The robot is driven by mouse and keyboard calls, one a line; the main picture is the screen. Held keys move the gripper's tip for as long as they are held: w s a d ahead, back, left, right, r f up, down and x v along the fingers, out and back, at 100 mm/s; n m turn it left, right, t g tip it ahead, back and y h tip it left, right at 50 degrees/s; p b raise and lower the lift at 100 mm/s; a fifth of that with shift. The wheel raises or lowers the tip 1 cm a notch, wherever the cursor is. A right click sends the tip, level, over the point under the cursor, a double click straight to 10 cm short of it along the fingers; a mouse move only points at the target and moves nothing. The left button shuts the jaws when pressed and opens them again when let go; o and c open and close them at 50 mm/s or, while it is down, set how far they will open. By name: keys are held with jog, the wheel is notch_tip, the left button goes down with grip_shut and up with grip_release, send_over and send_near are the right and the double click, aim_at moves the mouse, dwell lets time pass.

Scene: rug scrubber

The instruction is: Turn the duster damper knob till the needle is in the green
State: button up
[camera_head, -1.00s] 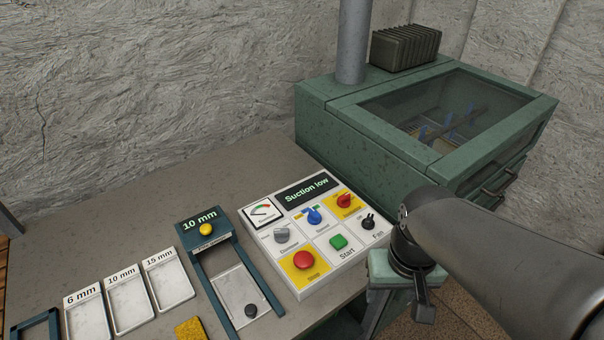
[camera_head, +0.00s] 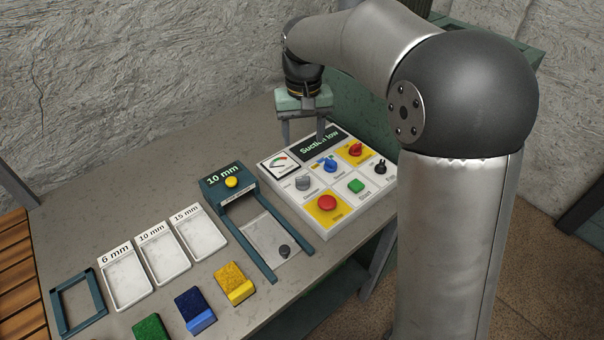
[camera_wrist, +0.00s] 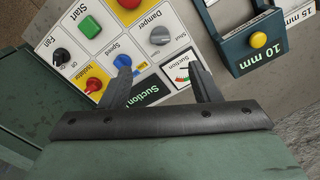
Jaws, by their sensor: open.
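The grey damper knob (camera_head: 302,183) sits on the white control panel (camera_head: 300,205), just below the suction gauge (camera_head: 279,163). The knob also shows in the wrist view (camera_wrist: 160,36), with the gauge (camera_wrist: 182,73) beside it. The gauge has red and green parts; its needle is too small to read surely. The display (camera_head: 320,146) reads "Suction low". My gripper (camera_head: 304,138) is open and empty, pointing down above the panel's back edge. In the wrist view its two fingers (camera_wrist: 158,64) stand apart, with the knob beyond and between their tips, not touched.
Other controls crowd the knob: a blue speed knob (camera_head: 330,165), a red knob (camera_head: 355,149), a green start button (camera_head: 355,186) and a red stop button (camera_head: 327,203). A 10 mm gate unit (camera_head: 231,184) stands left of the panel. Trays and brushes lie farther left.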

aim_at(303, 179)
notch_tip(303, 179, down, 14)
jog(key=shift+r+p, duration=0.25)
jog(key=shift+p, duration=0.3)
jog(key=c, duration=1)
